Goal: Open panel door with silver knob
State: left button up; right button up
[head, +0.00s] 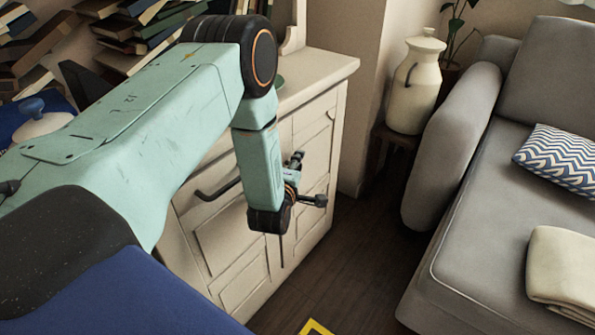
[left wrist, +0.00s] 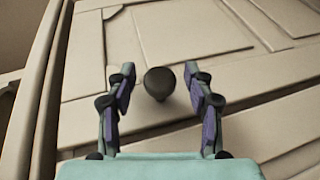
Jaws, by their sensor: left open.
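The knob (left wrist: 159,82) shows in the left wrist view as a dark round knob on a cream panel door (left wrist: 90,66). My left gripper (left wrist: 158,78) is open, with one finger on each side of the knob in that view. Neither finger appears to touch it, and I cannot tell how far the knob is from the fingertips. In the head view my left gripper (head: 300,178) is in front of the cabinet's front, and my arm hides part of the doors and the knob. My right gripper is not in view.
The cream cabinet (head: 343,72) has a dark bar handle (head: 218,190) to the left of my gripper. A grey sofa (head: 475,210) stands at the right, and a white jar (head: 415,85) on a stool is behind. Dark floor (head: 355,255) lies free between cabinet and sofa.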

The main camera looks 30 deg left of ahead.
pick_arm(q)
jog(key=shift+w, duration=0.25)
jog(key=shift+c, duration=0.3)
grip_shut()
dwell(0.4)
